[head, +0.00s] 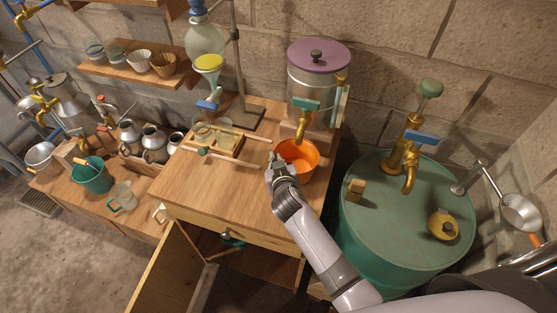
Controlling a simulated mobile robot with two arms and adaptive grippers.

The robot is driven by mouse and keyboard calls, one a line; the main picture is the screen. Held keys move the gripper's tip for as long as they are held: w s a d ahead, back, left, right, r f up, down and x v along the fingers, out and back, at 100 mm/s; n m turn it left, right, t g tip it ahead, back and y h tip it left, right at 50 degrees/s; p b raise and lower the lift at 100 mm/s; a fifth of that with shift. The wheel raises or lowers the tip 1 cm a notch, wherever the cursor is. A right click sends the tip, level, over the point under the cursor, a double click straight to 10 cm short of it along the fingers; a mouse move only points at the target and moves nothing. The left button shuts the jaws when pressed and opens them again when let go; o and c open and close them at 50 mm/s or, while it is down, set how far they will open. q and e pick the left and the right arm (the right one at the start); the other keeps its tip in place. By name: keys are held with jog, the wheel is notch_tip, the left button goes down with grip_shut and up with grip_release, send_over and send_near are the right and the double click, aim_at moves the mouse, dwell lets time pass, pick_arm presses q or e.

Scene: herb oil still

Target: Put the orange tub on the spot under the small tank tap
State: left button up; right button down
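The orange tub (305,153) is upright at the right back of the wooden table, in front of the small tank (313,85) with a purple lid. The tank's brass tap (303,122) with a green handle hangs just above the tub's back rim. My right gripper (274,161) is at the tub's left rim, its fingers close to or around the wall. Whether they are shut on it is too small to tell. The surface under the tub is hidden. My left gripper is not in view.
A green drum (400,225) with a brass tap (408,170) stands right of the table. The table's front middle (220,190) is clear.

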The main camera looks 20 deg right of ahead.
jog(key=shift+w+d+f, duration=0.1)
jog(key=shift+w+f, duration=0.05)
jog(key=shift+f, duration=0.45)
jog(key=shift+w+d, duration=0.2)
jog(key=shift+w, duration=0.1)
jog(key=shift+f, duration=0.1)
jog(key=shift+s+a+f, duration=0.1)
jog(key=shift+s+a, duration=0.1)
jog(key=shift+s, duration=0.05)
jog(key=c, duration=2.2)
grip_release()
jog(key=o, duration=0.4)
jog(key=shift+w+d, duration=0.15)
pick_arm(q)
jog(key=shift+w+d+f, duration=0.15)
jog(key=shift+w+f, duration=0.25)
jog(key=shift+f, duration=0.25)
